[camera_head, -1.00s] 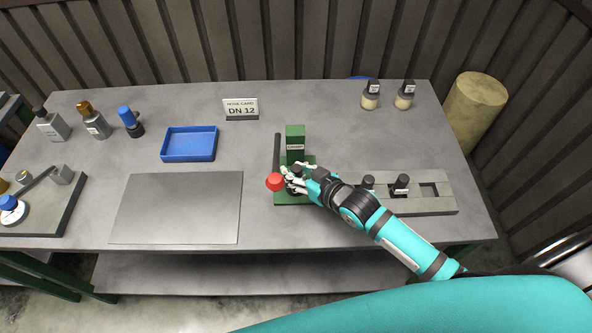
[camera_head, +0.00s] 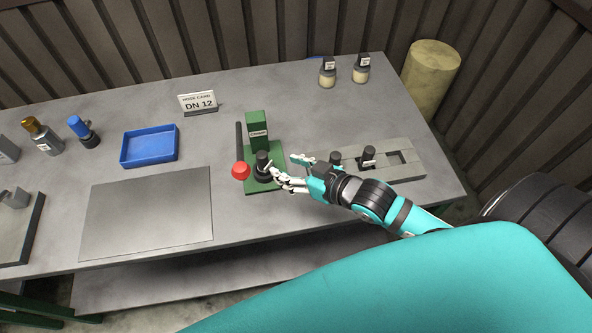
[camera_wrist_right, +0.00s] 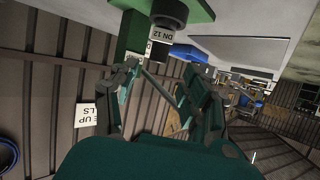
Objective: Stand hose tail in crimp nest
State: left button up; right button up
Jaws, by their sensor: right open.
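The black hose tail (camera_head: 263,167) stands upright on the green crimp nest (camera_head: 252,186), in front of its green post (camera_head: 257,131). In the right wrist view the hose tail (camera_wrist_right: 169,12) shows ahead of the fingers, with a DN 12 label by it. My right gripper (camera_head: 286,167) is open and empty just right of the hose tail; its fingers (camera_wrist_right: 163,75) spread with nothing between them. One finger comes close to the tail in the head view; whether it touches is unclear. My left gripper is out of view.
A red-knobbed lever (camera_head: 240,170) stands left of the nest. A grey rack (camera_head: 411,174) with black fittings and an empty square slot lies to the right, partly behind my arm. A blue tray (camera_head: 150,147), a DN 12 card (camera_head: 198,102) and a bare metal plate (camera_head: 150,210) lie left.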

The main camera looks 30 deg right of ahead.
jog(key=shift+v, duration=1)
